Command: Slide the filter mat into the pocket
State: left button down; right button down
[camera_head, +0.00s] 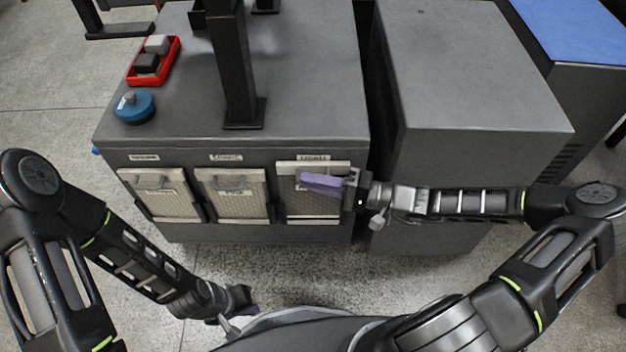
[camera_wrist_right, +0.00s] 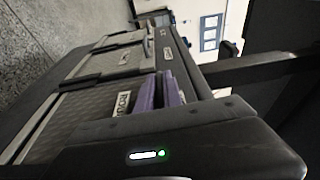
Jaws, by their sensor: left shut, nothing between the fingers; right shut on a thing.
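The filter mat (camera_head: 312,206) is a light-framed panel with a grey mesh face, at the rightmost pocket on the cabinet's front. Its top edge stands a little higher than the two mats beside it. My right gripper (camera_head: 320,184) reaches in from the right, its purple fingers shut on the upper part of this mat. The fingers hide the exact grip point. In the right wrist view the mat (camera_wrist_right: 75,115) lies along the cabinet front beside the purple fingers (camera_wrist_right: 162,92). My left gripper (camera_head: 245,298) is shut and empty, low near my base, away from the cabinet.
Two similar mats, left (camera_head: 160,195) and middle (camera_head: 232,196), sit in pockets with handles. The cabinet top (camera_head: 310,80) carries a dark post (camera_head: 236,70), a blue round part (camera_head: 133,106) and a red tray (camera_head: 170,62). A grey cabinet (camera_head: 480,80) stands close on the right.

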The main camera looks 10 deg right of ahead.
jog(key=shift+f, duration=0.1)
jog(key=shift+f+b, duration=0.8)
jog(key=shift+f, duration=0.4)
jog(key=c, duration=1.4)
grip_release()
jog(key=p+v, duration=0.1)
jog(key=v, duration=0.6)
jog(key=shift+s+d, duration=0.2)
jog(key=shift+d, duration=0.15)
